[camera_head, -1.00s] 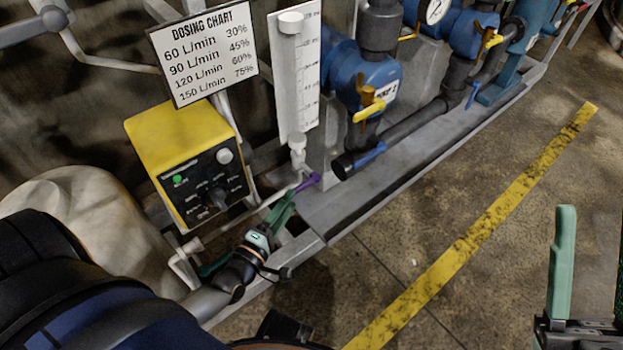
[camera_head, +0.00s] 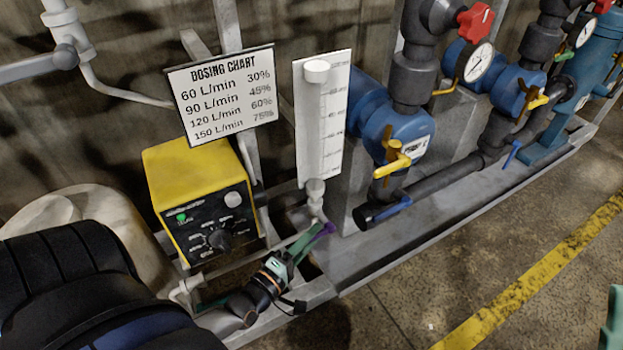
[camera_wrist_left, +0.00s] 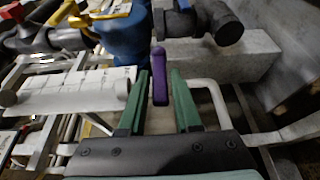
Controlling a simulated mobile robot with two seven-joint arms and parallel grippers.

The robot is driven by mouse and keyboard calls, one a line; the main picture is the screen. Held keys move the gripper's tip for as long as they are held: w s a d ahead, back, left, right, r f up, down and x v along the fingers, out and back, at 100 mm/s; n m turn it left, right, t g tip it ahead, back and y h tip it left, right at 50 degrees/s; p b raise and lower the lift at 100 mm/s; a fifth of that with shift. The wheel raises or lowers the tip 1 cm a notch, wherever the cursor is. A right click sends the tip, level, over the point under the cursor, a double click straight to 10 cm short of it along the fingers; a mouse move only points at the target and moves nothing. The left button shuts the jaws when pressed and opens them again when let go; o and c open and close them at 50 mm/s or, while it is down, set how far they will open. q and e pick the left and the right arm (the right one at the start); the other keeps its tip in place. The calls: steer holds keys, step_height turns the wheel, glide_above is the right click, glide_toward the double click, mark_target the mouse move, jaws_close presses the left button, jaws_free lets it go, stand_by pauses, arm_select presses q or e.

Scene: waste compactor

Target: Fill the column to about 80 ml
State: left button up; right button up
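The column (camera_head: 322,125) is a white, marked board with a clear tube, upright behind the frame in the head view. I cannot make out a liquid level in it. A purple handle (camera_head: 322,231) sits below its foot. My left gripper (camera_head: 308,240) is at this handle, with its green fingers pointing to it. In the left wrist view, the purple handle (camera_wrist_left: 159,77) lies between the two fingers, with narrow gaps showing on both sides. Only a green piece of my right gripper (camera_head: 613,322) shows at the lower right edge.
A yellow dosing pump (camera_head: 195,175) with a dial and green light stands left of the column. The dosing chart (camera_head: 222,97) hangs above it. A blue pump (camera_head: 395,130) with a yellow handle stands close on the right. The floor beyond the frame is clear.

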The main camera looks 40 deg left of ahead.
arm_select(q)
jaws_close()
stand_by(1.0)
